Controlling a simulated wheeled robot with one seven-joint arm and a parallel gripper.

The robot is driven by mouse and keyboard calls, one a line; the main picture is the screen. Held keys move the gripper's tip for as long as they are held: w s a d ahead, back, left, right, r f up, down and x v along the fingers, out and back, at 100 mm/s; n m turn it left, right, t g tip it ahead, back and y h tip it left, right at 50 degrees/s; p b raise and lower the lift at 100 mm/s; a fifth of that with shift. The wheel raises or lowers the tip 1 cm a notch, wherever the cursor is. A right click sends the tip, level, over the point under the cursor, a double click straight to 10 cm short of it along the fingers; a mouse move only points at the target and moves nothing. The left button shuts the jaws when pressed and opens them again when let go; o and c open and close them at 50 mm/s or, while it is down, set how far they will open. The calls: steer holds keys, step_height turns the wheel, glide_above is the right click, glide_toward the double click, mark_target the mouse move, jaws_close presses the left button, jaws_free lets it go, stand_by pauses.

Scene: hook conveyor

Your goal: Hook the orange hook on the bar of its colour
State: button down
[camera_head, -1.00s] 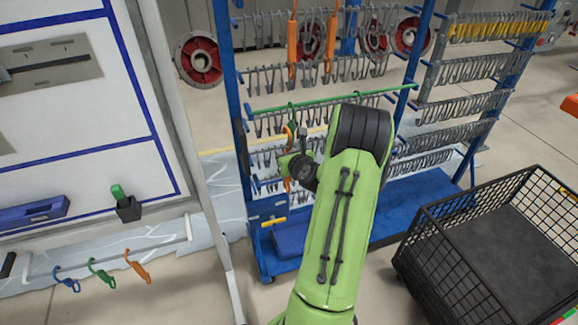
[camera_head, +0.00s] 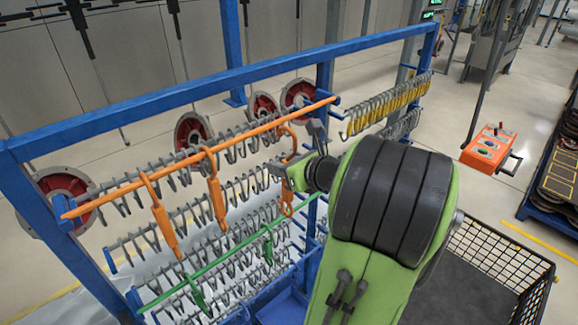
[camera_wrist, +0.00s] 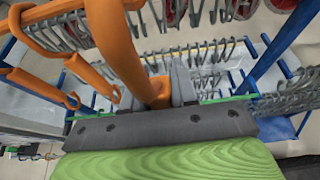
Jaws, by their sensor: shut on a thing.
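My gripper (camera_head: 287,174) is shut on an orange hook (camera_head: 291,142) at the right part of the orange bar (camera_head: 120,190). The hook's curved top is up at the bar's height and overlaps it in the head view; I cannot tell whether it is over the bar or only beside it. Its lower end shows below my gripper. In the wrist view the held hook (camera_wrist: 118,45) runs up and left from between the fingers (camera_wrist: 162,92), its top out of frame. Two other orange hooks, one left (camera_head: 165,226) and one nearer (camera_head: 217,196), hang on the orange bar.
A green bar (camera_head: 205,268) with green hooks (camera_head: 268,250) runs lower on the blue rack (camera_head: 130,128). Rows of grey hooks (camera_head: 240,190) fill the rack close behind and below my gripper. A black mesh crate (camera_head: 500,255) stands at the right.

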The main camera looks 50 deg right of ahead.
steer(key=shift+d+r, duration=0.2)
steer(key=shift+r, duration=0.15)
steer(key=a+b+x, duration=0.1)
steer(key=b+x, duration=0.1)
steer(key=x, duration=0.7)
steer(key=shift+w, duration=0.4)
steer(key=shift+d, duration=0.1)
stand_by(0.3)
steer(key=c, duration=0.8)
jaws_free()
steer(key=shift+s+r, duration=0.1)
steer(key=shift+s, duration=0.05)
